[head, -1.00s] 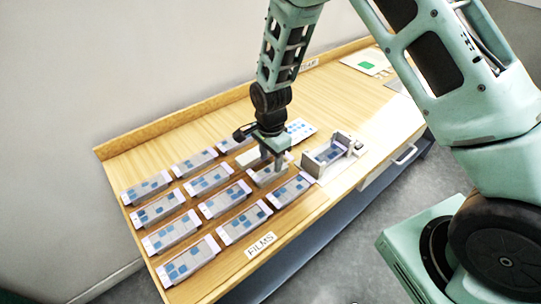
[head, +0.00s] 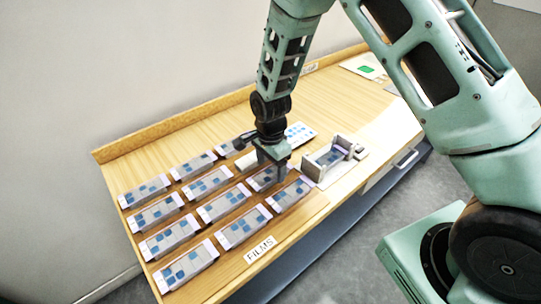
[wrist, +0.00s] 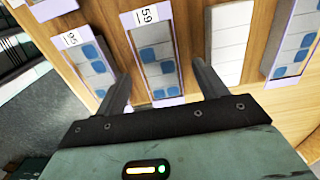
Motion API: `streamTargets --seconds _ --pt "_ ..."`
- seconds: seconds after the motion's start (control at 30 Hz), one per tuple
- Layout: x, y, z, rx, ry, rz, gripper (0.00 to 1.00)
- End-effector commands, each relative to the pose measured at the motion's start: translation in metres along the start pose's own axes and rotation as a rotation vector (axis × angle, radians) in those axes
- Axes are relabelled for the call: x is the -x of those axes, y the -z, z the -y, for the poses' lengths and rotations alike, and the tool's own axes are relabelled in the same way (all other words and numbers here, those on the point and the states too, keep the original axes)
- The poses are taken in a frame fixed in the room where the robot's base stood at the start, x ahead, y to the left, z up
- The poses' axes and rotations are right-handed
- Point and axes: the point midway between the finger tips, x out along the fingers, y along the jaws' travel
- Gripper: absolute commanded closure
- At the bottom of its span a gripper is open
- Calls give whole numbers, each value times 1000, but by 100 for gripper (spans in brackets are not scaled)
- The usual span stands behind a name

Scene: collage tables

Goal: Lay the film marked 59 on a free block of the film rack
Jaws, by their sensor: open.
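The film marked 59 (wrist: 157,62) is a strip with a pale lavender border and blue squares. It lies on a grey block of the rack, between my fingers in the wrist view; in the head view the film (head: 262,181) is partly hidden under my gripper. My gripper (head: 269,166) is open, with one finger on each side of this film and a visible gap to it. In the wrist view a bare whitish block (wrist: 229,45) stands just right of the right finger; the bare block also shows in the head view (head: 245,161).
Several other films lie on blocks around, one (wrist: 90,62) left and one (wrist: 292,45) right in the wrist view. A grey holder (head: 312,170) with a film inside stands right of the rack. A blue-dotted card (head: 299,134) lies behind. A FILMS label (head: 259,249) marks the front.

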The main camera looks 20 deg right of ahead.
Motion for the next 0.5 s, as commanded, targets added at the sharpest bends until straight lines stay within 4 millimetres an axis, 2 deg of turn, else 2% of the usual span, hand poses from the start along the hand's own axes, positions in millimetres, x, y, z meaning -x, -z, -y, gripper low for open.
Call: streamTargets --seconds 0.17,0.5 --pt "20 0 1 1 5 -1 28" --pt "99 0 1 1 6 0 28"
